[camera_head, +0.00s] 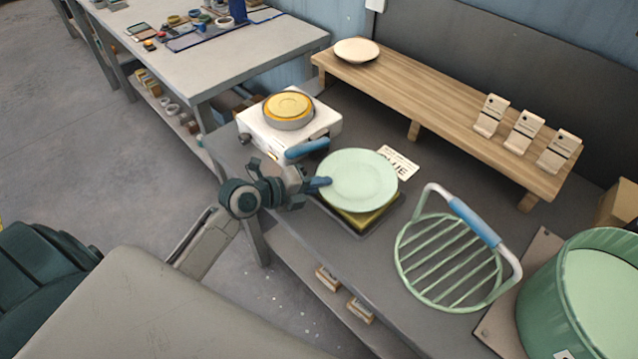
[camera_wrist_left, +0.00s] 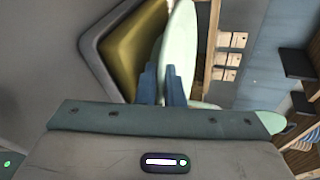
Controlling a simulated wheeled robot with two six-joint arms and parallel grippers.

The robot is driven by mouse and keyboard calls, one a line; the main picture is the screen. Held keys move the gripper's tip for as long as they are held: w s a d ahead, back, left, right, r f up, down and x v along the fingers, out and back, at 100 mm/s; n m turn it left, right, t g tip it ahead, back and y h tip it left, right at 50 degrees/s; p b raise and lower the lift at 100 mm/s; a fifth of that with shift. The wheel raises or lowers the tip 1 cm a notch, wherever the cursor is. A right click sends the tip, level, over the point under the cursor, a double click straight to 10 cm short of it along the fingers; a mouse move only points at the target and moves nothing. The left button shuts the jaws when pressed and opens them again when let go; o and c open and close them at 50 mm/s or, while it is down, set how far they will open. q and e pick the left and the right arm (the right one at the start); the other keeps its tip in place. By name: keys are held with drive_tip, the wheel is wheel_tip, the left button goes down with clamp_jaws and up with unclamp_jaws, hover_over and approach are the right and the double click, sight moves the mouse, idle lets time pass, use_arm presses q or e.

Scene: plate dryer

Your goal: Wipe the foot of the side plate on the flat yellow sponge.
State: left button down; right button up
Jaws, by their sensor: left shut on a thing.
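My left gripper (camera_head: 320,182) is shut on the near-left rim of a pale green side plate (camera_head: 358,180). Its blue fingers also show on the plate's edge in the left wrist view (camera_wrist_left: 161,84). The plate lies roughly level, face up, over the flat yellow sponge (camera_head: 364,219), which sits in a dark tray (camera_head: 391,213). The plate hides most of the sponge in the head view. In the left wrist view the sponge (camera_wrist_left: 128,48) is right beside the plate's underside (camera_wrist_left: 178,50); I cannot tell whether the foot touches it. My right gripper is not in view.
A white device with a yellow round top (camera_head: 289,108) stands behind-left. A green round rack with a blue handle (camera_head: 447,262) stands to the right, near a green tub (camera_head: 570,300). A wooden shelf (camera_head: 440,100) at the back bears a cream plate (camera_head: 357,50) and card stands.

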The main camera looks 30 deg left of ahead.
use_arm(q)
drive_tip(key=shift+s+f+b, duration=0.15)
drive_tip(key=shift+f+b, duration=0.2)
drive_tip(key=shift+f, duration=0.05)
idle(0.9)
idle(0.4)
